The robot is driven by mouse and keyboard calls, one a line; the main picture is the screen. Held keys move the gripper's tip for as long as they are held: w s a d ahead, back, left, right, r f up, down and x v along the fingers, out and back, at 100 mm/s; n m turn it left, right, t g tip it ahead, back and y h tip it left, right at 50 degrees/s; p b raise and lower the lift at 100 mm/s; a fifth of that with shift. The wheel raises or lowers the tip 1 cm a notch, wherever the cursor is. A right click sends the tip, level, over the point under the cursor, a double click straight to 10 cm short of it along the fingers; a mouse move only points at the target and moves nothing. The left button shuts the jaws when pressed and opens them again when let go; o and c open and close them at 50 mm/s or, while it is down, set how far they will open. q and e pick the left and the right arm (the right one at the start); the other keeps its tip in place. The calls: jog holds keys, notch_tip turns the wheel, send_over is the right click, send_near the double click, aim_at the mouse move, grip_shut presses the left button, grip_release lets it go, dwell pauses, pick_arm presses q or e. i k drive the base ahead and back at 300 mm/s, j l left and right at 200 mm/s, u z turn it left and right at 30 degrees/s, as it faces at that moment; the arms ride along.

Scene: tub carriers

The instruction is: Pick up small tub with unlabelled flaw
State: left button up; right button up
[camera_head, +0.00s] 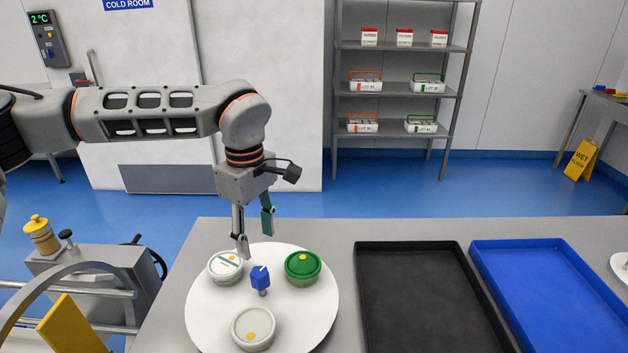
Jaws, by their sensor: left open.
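A round white disc (205,318) on the grey table carries three small tubs. A white tub (225,268) with a greenish band and a yellow mark on its lid sits at the back left. A green tub (303,268) with a yellow dot sits at the back right. A pale grey-white tub (253,330) with a yellow dot sits at the front. I cannot tell from the lids which has an unlabelled flaw. My left gripper (255,243) points down, open and empty, above the disc's back edge, between the back-left and green tubs. My right gripper is out of view.
A blue knob (260,278) stands at the disc's middle. A black tray (425,300) and a blue tray (550,295) lie to the right on the table. A shelf rack (400,90) with cartons and carriers stands behind. A yellow wet-floor sign (581,160) is at the far right.

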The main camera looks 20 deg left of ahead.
aim_at(253, 328)
jog(key=k, duration=1)
